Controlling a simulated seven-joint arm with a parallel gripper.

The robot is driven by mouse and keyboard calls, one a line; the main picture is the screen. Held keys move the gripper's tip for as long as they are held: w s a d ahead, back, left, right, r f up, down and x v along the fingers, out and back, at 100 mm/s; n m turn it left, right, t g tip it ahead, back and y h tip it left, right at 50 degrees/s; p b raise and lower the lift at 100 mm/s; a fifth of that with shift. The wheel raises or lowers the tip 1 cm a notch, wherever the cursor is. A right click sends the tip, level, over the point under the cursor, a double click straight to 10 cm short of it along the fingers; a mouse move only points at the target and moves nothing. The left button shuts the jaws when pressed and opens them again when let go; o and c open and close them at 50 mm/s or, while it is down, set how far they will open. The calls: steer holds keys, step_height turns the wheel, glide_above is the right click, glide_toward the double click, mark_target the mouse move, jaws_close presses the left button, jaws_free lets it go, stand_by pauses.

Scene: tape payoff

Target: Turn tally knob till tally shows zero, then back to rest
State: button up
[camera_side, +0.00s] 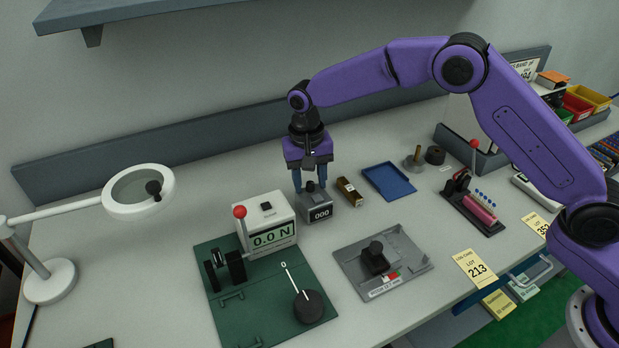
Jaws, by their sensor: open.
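The tally counter (320,213) is a small grey box on the table, and its dark window reads 000. Its dark knob (310,187) sits on top. My gripper (311,190) points straight down over the counter. Its two blue fingers are apart, one on each side of the knob. I cannot tell whether either finger touches the knob.
A white force gauge (266,222) reading 0.0 N stands on a green plate (214,325) at left front. A small brown block (349,191) and a blue tray (389,181) lie right of the counter. A grey fixture (352,266) lies in front. A magnifier lamp (139,190) stands left.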

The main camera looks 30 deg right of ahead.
jaws_close()
steer(key=shift+n, duration=0.3)
steer(key=n, duration=0.3)
steer(key=shift+n, duration=2)
steer(key=shift+r+t, duration=0.1)
steer(key=shift+t, duration=0.2)
jaws_free()
